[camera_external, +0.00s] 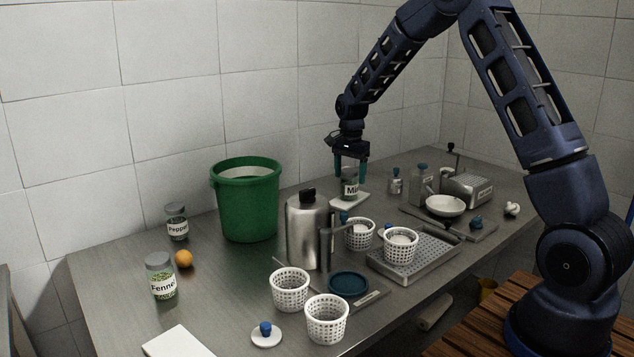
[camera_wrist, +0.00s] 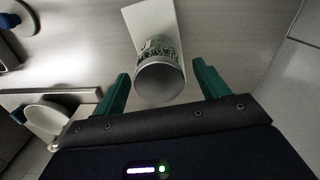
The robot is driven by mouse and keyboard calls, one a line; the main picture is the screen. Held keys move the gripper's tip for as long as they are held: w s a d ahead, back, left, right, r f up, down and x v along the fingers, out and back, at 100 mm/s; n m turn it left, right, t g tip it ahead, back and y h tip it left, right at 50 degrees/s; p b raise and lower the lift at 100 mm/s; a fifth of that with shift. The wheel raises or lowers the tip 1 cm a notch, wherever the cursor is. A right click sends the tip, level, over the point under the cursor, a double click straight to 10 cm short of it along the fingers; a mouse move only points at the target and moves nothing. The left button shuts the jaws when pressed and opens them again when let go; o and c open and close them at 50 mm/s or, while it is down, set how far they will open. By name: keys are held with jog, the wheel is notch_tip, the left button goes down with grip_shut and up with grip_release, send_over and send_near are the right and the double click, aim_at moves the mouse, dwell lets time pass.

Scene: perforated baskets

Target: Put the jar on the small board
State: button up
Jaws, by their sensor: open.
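A glass jar with a white label reading "Mi…" (camera_external: 351,188) stands upright on the small white board (camera_external: 338,207), behind the metal canister. My gripper (camera_external: 351,167) is over this jar with its green fingers pointing down on either side of its top. In the wrist view the jar (camera_wrist: 159,78) is between the open fingers (camera_wrist: 160,74), with gaps visible on both sides. The board (camera_wrist: 148,17) shows beyond it. The jar's grey lid faces the camera. Whether the jar's base is fully flat on the board is partly hidden.
A green bucket (camera_external: 247,205) and a metal canister (camera_external: 307,232) stand left of the jar. Perforated baskets (camera_external: 290,290) and a metal tray (camera_external: 413,258) are nearer. A pepper jar (camera_external: 177,222), a fennel jar (camera_external: 160,278) and an orange (camera_external: 184,259) are at left.

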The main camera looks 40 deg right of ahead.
notch_tip(320, 180, up, 10)
jog(key=s+a+r+n+t, duration=0.1)
jog(key=s+a+r+n, duration=0.3)
jog(key=s+r, duration=0.55)
jog(key=s+a+r+n+t, duration=0.1)
jog(key=s+a+r+n, duration=0.2)
jog(key=s+r, duration=0.65)
jog(key=s+a+f+n+t, duration=0.1)
jog(key=s+n, duration=0.3)
jog(key=s, duration=1)
jog(key=s+a+f+n+t, duration=0.1)
jog(key=s+a+n, duration=0.2)
jog(key=s, duration=1.1)
jog(key=shift+f+n+t, duration=0.3)
jog(key=shift+f+n, duration=0.1)
jog(key=shift+n, duration=0.5)
